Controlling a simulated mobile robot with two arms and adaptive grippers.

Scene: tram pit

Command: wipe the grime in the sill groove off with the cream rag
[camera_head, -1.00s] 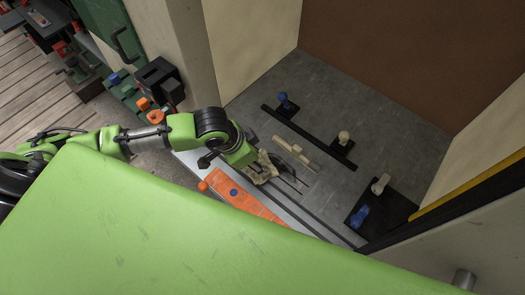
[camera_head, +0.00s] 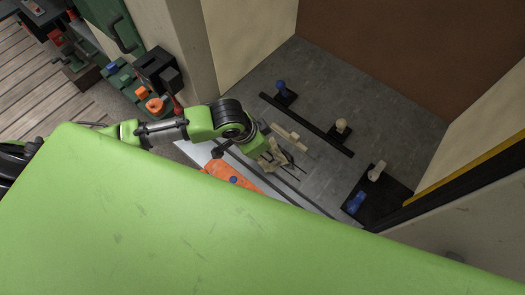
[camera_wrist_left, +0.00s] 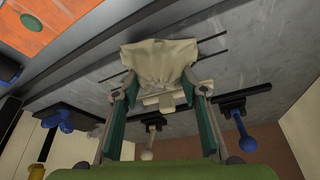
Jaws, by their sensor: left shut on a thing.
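The cream rag (camera_head: 270,160) is in my left gripper (camera_head: 277,158), low over the floor beside the sill in the head view. In the left wrist view the rag (camera_wrist_left: 160,62) hangs bunched between the two fingertips of the left gripper (camera_wrist_left: 158,95), which is shut on it. The sill groove (camera_head: 303,198) runs as a dark line along the grey metal sill, next to the rag. Whether the rag touches the groove is unclear. Thin dark lines (camera_wrist_left: 115,72) show on the floor beside the rag; I cannot make out grime in the groove. My right gripper is out of view.
An orange plate (camera_head: 225,173) lies on the sill's near side. A cream bar-shaped piece (camera_head: 290,138) lies just beyond the rag. Knobbed black fixtures (camera_head: 340,134) and a black plate (camera_head: 385,192) stand on the grey floor. A pillar (camera_head: 185,50) rises at left.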

